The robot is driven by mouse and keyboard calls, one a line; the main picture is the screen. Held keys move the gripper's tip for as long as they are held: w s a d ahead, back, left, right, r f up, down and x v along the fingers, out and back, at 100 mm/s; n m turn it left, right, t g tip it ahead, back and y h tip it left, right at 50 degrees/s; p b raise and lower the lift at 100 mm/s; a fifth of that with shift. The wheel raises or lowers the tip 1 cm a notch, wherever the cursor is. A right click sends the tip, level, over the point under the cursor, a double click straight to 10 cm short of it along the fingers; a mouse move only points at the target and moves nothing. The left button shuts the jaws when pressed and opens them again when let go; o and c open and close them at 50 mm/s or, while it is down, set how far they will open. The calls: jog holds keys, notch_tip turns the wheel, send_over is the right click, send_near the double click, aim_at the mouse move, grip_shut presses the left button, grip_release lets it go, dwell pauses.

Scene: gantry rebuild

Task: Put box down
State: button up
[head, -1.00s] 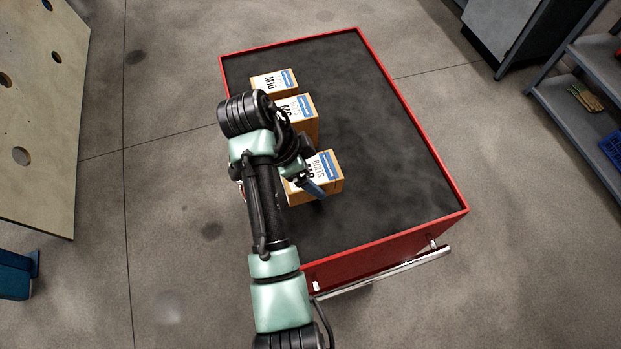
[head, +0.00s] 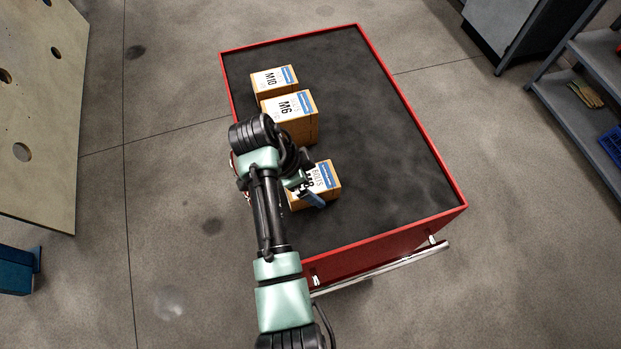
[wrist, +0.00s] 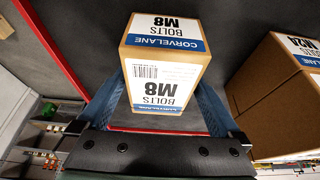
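The M8 bolts box (head: 325,175), cardboard with a white and blue label, is over the front left part of the red-rimmed black cart top (head: 385,150). In the wrist view the M8 box (wrist: 165,75) sits upright between the two blue fingers of my gripper (wrist: 162,88), which press against its sides. A blue finger of my gripper (head: 312,197) also shows in the head view. My arm hides part of the box's left side. I cannot tell whether its bottom touches the cart top.
An M6 box (head: 290,105) and an M10 box (head: 274,80) stand behind it along the cart's left side. A neighbouring box (wrist: 280,85) is at the right in the wrist view. The cart top's right half is clear. Shelving (head: 570,110) stands at far right.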

jog(key=shift+r, duration=0.1)
jog(key=v, duration=1)
jog(key=shift+a+r, duration=0.1)
jog(key=shift+r, duration=0.2)
jog(key=shift+s+a+r+p, duration=0.1)
jog(key=shift+a+r+p, duration=0.2)
jog(key=shift+r+p, duration=0.3)
jog(key=w+r+n+t+y, duration=0.2)
jog(key=w+r+n+t, duration=0.3)
jog(key=r, duration=0.8)
jog(key=w+r+n+t+y, duration=0.1)
jog(key=w+r+n+t, duration=0.1)
jog(key=w+r+t, duration=0.75)
jog(key=s+d+r+n+t, duration=0.1)
jog(key=s+r+n+t, duration=0.15)
jog(key=r, duration=0.75)
jog(key=s+d+r+n+t, duration=0.15)
jog(key=s+r, duration=0.25)
jog(key=r, duration=0.5)
jog(key=s+d+r+n+t+y, duration=0.1)
jog(key=s+r+t, duration=0.6)
jog(key=s+r, duration=0.7)
jog(key=shift+d+r+n, duration=0.5)
jog(key=shift+r+n, duration=0.15)
jog(key=shift+n, duration=0.55)
